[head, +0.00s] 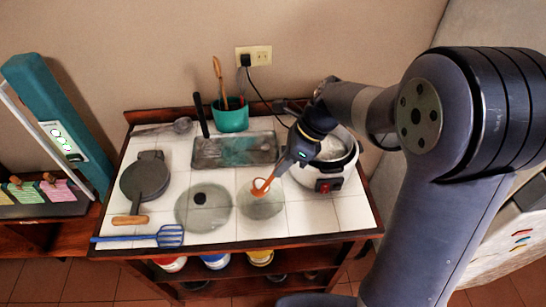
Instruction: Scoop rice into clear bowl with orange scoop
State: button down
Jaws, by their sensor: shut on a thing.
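The orange scoop (262,186) is held in my gripper (286,161), which is shut on it. The scoop's head points down and left, over the clear bowl (262,207) in the picture. I cannot tell whether it touches the bowl or whether rice is on it. The clear bowl sits on the white tiled counter, right of the glass lid. Rice (331,149) shows white inside the open rice cooker (338,180), right of my gripper. My arm hides part of the cooker.
A glass lid (215,217) with a black knob lies left of the bowl. A metal tray (235,150), a teal utensil pot (231,118), a dark pan (145,179), a ladle (182,125) and a blue slotted turner (170,236) occupy the counter (105,219).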

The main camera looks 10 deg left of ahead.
jog(key=s+d+f+m+t+y+b, duration=0.1)
jog(key=d+f+y+b, duration=0.5)
jog(key=b, duration=0.8)
jog(key=shift+s+d+f+y+b, duration=0.2)
jog(key=shift+d+f+y+b, duration=0.1)
jog(key=shift+f+y, duration=1.15)
jog(key=shift+r+y, duration=0.2)
jog(key=shift+y, duration=0.05)
